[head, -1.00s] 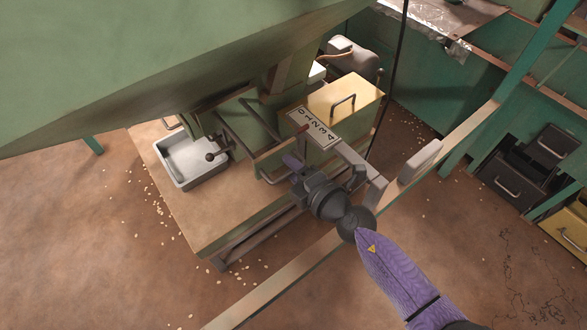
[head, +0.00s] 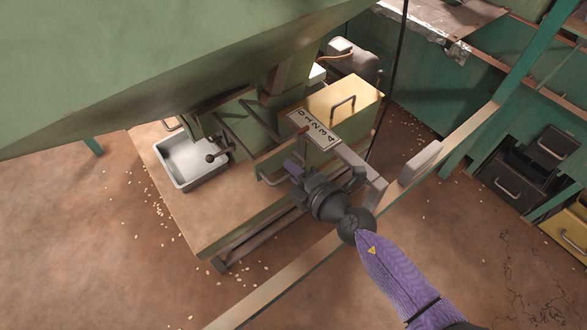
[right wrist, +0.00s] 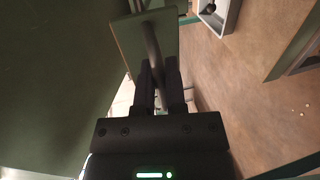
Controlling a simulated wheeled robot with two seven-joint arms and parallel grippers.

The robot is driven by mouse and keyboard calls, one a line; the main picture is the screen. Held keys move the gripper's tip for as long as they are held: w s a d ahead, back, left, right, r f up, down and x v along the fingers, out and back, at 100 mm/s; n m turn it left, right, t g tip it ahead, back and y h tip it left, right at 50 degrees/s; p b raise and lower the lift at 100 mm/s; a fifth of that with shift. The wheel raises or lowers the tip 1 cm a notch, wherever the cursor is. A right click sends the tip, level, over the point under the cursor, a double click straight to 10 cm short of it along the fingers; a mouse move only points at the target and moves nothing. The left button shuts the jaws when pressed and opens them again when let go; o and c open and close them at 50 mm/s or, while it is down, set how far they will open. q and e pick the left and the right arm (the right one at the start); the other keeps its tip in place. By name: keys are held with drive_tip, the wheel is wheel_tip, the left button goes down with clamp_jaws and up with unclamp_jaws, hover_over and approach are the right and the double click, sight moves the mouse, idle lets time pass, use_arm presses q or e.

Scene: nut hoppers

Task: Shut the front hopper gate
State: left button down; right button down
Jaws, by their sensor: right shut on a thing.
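The green hopper (head: 170,60) fills the upper left of the head view. Below it is a gate mechanism with a scale plate (head: 311,130) marked 0 to 4. My right gripper (head: 289,168) is at this handle. In the right wrist view, its two dark fingers (right wrist: 159,85) are shut on the grey bar (right wrist: 152,45), which stands off a green plate (right wrist: 128,42). The fingers hide part of the bar. How far the gate is open cannot be told. My left gripper is not in view.
A grey tray (head: 190,163) stands on the wooden bench top (head: 205,225) under the spout. A yellow box with a handle (head: 335,97) is behind the scale. A long rail (head: 285,275) crosses below my right arm. Nuts lie scattered on the floor.

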sight(281, 158)
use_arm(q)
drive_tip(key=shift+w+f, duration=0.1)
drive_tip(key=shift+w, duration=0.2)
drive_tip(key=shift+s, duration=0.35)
use_arm(e)
drive_tip(key=shift+w, duration=0.1)
drive_tip(key=x, duration=0.2)
drive_tip(key=r+x, duration=0.1)
drive_tip(key=x, duration=0.1)
drive_tip(key=shift+w+a+f, duration=0.15)
drive_tip(key=shift+w+a, duration=0.15)
drive_tip(key=shift+w, duration=0.1)
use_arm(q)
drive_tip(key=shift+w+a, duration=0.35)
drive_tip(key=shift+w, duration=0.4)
use_arm(e)
drive_tip(key=shift+w, duration=0.1)
drive_tip(key=c, duration=0.7)
unclamp_jaws()
drive_tip(key=shift+a, duration=0.15)
drive_tip(key=shift+c, duration=0.2)
